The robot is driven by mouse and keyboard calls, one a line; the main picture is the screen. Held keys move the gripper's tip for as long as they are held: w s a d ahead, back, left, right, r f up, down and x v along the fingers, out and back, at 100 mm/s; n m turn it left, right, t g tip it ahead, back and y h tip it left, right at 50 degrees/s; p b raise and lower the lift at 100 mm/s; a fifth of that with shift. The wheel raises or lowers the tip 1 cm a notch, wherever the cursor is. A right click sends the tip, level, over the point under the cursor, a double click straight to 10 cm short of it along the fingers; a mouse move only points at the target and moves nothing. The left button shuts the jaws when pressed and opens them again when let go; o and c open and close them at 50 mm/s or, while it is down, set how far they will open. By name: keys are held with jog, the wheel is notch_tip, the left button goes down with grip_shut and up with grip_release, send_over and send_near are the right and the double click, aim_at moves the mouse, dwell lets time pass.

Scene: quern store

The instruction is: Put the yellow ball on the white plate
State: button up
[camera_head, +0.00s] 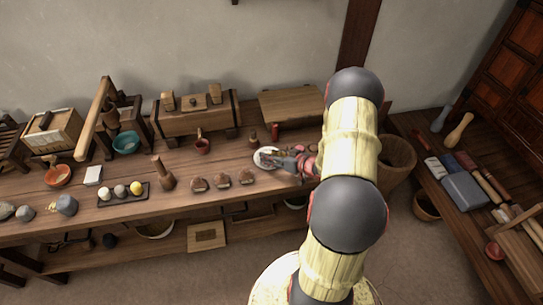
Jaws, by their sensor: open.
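The yellow ball (136,188) sits at the right end of a small dark tray (142,198) on the long wooden bench, in a row with two paler balls. The white plate (257,161) lies farther right on the bench, partly hidden by my gripper. My gripper (268,157) is open, with its fingers over or at the plate; I cannot tell how high it is. It is well to the right of the yellow ball. A small dark shape lies between or at the fingertips, too small to make out.
A wooden pestle-like piece (163,174) stands just right of the tray. A brown cup (202,145) and a wooden chest (195,117) stand behind. A white block (93,175) lies left of the tray.

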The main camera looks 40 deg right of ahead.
jog(key=shift+s+r, duration=0.1)
jog(key=shift+r, duration=0.15)
jog(key=p+v, duration=0.4)
jog(key=v, duration=0.7)
jog(key=shift+s+r+p, duration=0.1)
jog(key=shift+s+p, duration=0.25)
jog(key=shift+p, duration=0.05)
jog(key=w+d+r+n+g+h, duration=0.15)
jog(key=w+r, duration=0.25)
jog(key=r, duration=0.4)
jog(key=w+r+g+h, duration=0.2)
jog(key=w+r+h, duration=0.1)
jog(key=w+r, duration=0.3)
jog(key=a+r+h, duration=0.1)
jog(key=a+r, duration=0.4)
jog(key=r, duration=0.4)
jog(key=s+a+r+g, duration=0.1)
jog(key=s+a+r, duration=0.25)
jog(key=a, duration=0.35)
jog(key=s+a+r+g, duration=0.1)
jog(key=s+a+r, duration=0.2)
jog(key=a+r, duration=0.25)
jog(key=s+a+r+g+y, duration=0.1)
jog(key=s+a+y, duration=0.3)
jog(key=s+a, duration=0.9)
jog(key=a+r+n, duration=0.1)
jog(key=a, duration=0.3)
jog(key=shift+s, duration=0.35)
